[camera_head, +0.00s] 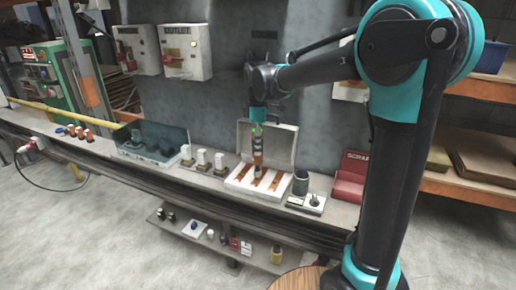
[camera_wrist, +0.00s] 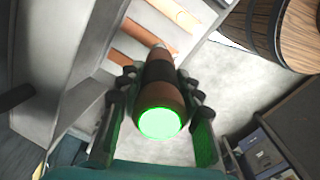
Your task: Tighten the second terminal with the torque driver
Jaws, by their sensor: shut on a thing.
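My gripper (camera_head: 257,122) points down above the open white box on the bench. It is shut on the torque driver (camera_head: 257,150), an orange-brown tool with a dark band. In the wrist view the driver (camera_wrist: 158,100) sits between both fingers of my gripper (camera_wrist: 160,85), its round end glowing green towards the camera. The white terminal box (camera_head: 238,183) has its lid raised at the back and orange-copper strips (camera_head: 276,182) inside. The strips also show in the wrist view (camera_wrist: 133,43). The driver's lower end is over the strips; I cannot tell whether it touches a terminal.
A small block with a dark cup (camera_head: 300,184) stands right of the box, beside a red bin (camera_head: 350,178). Several white-topped parts (camera_head: 203,158) and an open grey-green case (camera_head: 150,152) stand to the left. A wooden barrel (camera_wrist: 285,30) shows in the wrist view.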

